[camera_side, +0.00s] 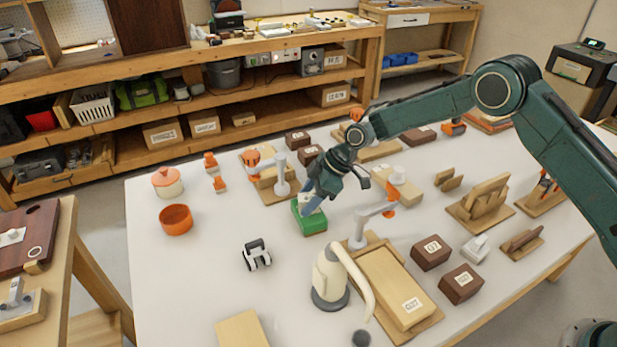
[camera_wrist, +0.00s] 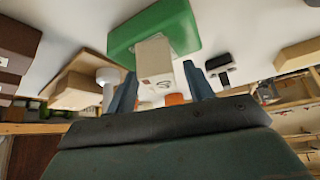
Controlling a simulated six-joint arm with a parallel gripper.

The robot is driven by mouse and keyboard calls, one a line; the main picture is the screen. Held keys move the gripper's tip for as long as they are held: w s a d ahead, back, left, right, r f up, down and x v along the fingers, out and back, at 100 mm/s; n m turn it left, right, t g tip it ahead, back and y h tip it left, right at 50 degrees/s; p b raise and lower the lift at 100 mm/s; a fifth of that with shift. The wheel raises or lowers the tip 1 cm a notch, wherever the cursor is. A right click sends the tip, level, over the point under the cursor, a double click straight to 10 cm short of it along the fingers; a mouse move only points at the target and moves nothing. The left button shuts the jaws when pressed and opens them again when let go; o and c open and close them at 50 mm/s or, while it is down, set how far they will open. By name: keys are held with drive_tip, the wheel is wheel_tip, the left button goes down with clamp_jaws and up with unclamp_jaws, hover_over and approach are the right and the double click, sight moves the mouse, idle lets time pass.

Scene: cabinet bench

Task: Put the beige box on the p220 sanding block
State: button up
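A green block (camera_side: 309,222) stands on the white table below my gripper (camera_side: 312,199). It also shows in the wrist view (camera_wrist: 185,25); I cannot read a p220 mark on it. A small beige box (camera_wrist: 154,58) appears on top of the green block in the wrist view, with dark marks on its near face. In the side view my fingers mostly hide the box. My gripper's two blue fingers (camera_wrist: 159,72) are apart, one on each side of the box. A gap shows between the box and the right finger.
A black-and-white device (camera_side: 257,255) stands in front of the green block. A cream kettle-like vessel (camera_side: 330,277) and a robot-arm-like lamp (camera_side: 370,222) stand to the right. An orange bowl (camera_side: 176,220) is at left. Dark brown labelled blocks (camera_side: 432,252) lie at right. The table's left front is mostly clear.

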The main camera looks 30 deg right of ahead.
drive_tip(key=shift+r, duration=0.1)
drive_tip(key=shift+d+r, duration=0.2)
drive_tip(key=shift+r, duration=0.2)
drive_tip(key=v, duration=1.1)
drive_tip(key=shift+s, duration=0.15)
drive_tip(key=shift+r, duration=0.2)
